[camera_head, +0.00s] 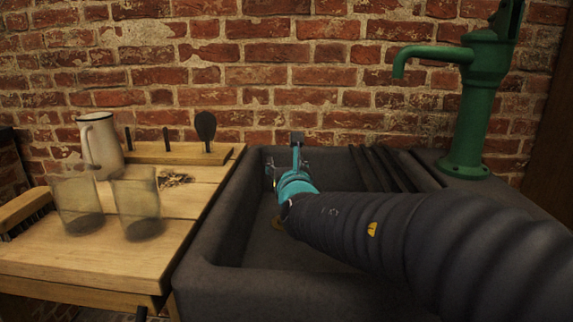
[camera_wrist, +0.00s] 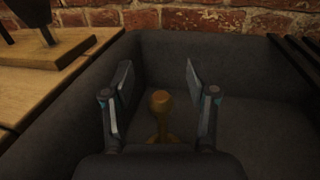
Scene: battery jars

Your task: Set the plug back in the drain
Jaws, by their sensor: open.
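My gripper (camera_head: 284,160) is over the dark stone sink (camera_head: 225,215), near its back left corner. In the wrist view my gripper (camera_wrist: 158,80) is open, with nothing between its fingers touching them that I can make out. A brown plug with a round knob (camera_wrist: 160,100) and a wider foot shows between the fingers, standing below or beyond them. How far it is from the fingers I cannot tell. In the head view a small brass-coloured patch (camera_head: 277,222) shows on the sink floor beside my arm, partly hidden. I cannot tell whether it is the drain or the plug.
A wooden counter (camera_head: 105,250) on the left holds two glasses (camera_head: 77,205) (camera_head: 136,205), a white jug (camera_head: 100,148) and a rack board (camera_head: 165,153) with dark upright tools. A green pump (camera_head: 482,110) stands at the right behind my arm. A brick wall closes the back.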

